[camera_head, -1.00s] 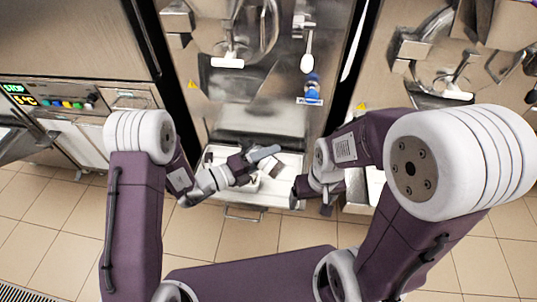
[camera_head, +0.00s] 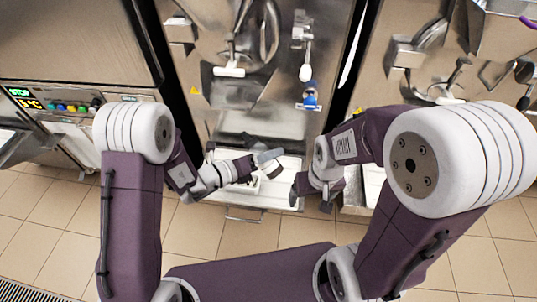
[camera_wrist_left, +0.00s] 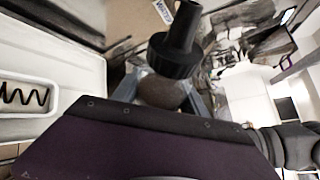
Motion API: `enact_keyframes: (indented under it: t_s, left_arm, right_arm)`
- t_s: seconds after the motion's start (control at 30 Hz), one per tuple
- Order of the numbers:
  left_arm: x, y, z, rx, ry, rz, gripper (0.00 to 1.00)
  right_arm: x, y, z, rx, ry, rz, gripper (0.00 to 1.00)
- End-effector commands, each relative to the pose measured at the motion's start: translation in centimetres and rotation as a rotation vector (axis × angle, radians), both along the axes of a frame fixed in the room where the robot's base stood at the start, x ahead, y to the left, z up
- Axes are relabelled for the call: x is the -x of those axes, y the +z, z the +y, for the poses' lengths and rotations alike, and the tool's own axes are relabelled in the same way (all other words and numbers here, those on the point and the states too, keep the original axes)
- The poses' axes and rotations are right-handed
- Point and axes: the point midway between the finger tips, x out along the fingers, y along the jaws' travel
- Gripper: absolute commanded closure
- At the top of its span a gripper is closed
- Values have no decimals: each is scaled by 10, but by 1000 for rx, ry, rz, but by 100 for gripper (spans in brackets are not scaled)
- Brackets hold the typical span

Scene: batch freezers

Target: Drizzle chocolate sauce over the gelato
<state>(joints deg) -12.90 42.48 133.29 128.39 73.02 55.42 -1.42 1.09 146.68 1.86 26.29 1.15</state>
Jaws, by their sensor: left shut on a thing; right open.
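My left gripper (camera_head: 262,163) is over the white tray (camera_head: 285,165) in front of the middle machine. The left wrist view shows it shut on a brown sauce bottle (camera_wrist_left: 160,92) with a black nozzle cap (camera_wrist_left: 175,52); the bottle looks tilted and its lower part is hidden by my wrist. At the left of that view, a white container (camera_wrist_left: 62,62) has a dark wavy line (camera_wrist_left: 24,94) in it. I cannot clearly make out the gelato. My right gripper (camera_head: 305,192) is open at the tray's right front side, apart from the bottle.
The middle machine (camera_head: 265,125) rises behind the tray, with a blue-and-white item (camera_head: 311,93) on its front. Another machine (camera_head: 425,60) stands to the right. A control panel (camera_head: 62,105) is at left. Tiled floor (camera_head: 245,238) is clear in front.

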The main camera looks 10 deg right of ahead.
Motion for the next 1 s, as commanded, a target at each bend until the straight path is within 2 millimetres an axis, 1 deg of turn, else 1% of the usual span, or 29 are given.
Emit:
enact_keyframes:
  t_s: [0.03, 0.1, 0.23, 0.47, 0.7, 1.0]
  left_arm:
    - [0, 7, -1, -28, -1, -33, 91]
    - [0, 8, -1, -64, 0, -71, 91]
    - [0, 9, 0, -96, -1, -103, 91]
    - [0, 9, 0, -101, 0, -109, 91]
    - [0, 15, -1, -301, -1, -320, 91]
    - [0, 21, -1, -453, 1, -477, 91]
  right_arm:
    - [0, 4, 0, 0, 0, 0, 15]
    - [0, 4, 0, 0, 0, 0, 15]
    - [0, 4, 0, 0, 0, 0, 15]
    - [0, 4, 0, 0, 0, 0, 15]
    - [0, -12, 0, 0, 0, 0, 15]
    - [0, -30, 0, 0, 0, 0, 15]
